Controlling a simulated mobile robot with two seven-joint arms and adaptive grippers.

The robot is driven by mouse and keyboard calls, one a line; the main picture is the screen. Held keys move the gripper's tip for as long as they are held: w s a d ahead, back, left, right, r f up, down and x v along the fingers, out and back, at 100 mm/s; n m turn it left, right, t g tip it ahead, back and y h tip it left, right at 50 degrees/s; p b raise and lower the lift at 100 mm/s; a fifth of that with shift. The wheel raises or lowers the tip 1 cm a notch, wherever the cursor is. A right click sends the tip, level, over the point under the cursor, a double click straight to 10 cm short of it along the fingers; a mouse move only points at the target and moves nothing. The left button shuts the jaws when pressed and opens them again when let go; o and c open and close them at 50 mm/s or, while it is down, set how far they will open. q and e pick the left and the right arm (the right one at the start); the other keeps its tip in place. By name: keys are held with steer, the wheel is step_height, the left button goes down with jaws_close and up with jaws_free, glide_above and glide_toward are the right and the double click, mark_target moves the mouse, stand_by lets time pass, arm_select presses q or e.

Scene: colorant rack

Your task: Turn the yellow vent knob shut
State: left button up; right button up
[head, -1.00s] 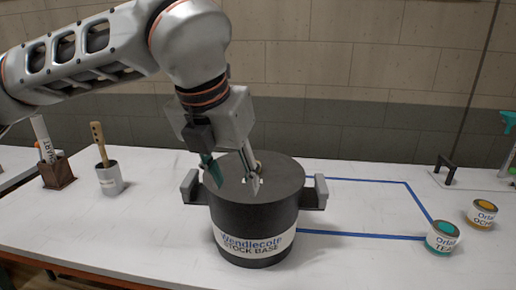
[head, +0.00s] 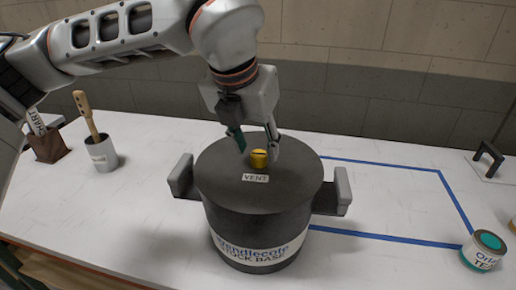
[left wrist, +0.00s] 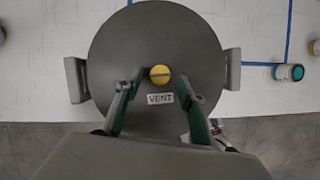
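The yellow vent knob (head: 259,158) stands on the dark lid of the stock base pot (head: 255,205), behind a white VENT label (head: 255,178). A groove runs across the knob's top, crosswise in the left wrist view (left wrist: 160,75). My left gripper (head: 258,146) is just above and behind the knob, pointing down. Its two fingers are apart with nothing between them; in the left wrist view the open fingertips (left wrist: 160,82) lie either side of the knob, apart from it. My right gripper is not in view.
The pot has grey side handles (head: 181,176). A cup with a wooden-handled tool (head: 102,155) and a brown holder (head: 50,146) stand at left. Blue tape (head: 390,238) outlines bare table at right, with a teal paint tin (head: 483,251) at its corner.

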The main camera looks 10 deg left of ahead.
arm_select(q)
steer(key=shift+x, duration=0.9)
steer(key=shift+w+f, duration=0.15)
steer(key=shift+f, duration=0.05)
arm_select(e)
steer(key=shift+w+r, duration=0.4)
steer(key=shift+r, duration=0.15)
arm_select(q)
steer(key=c, duration=1)
steer(key=shift+c, duration=0.5)
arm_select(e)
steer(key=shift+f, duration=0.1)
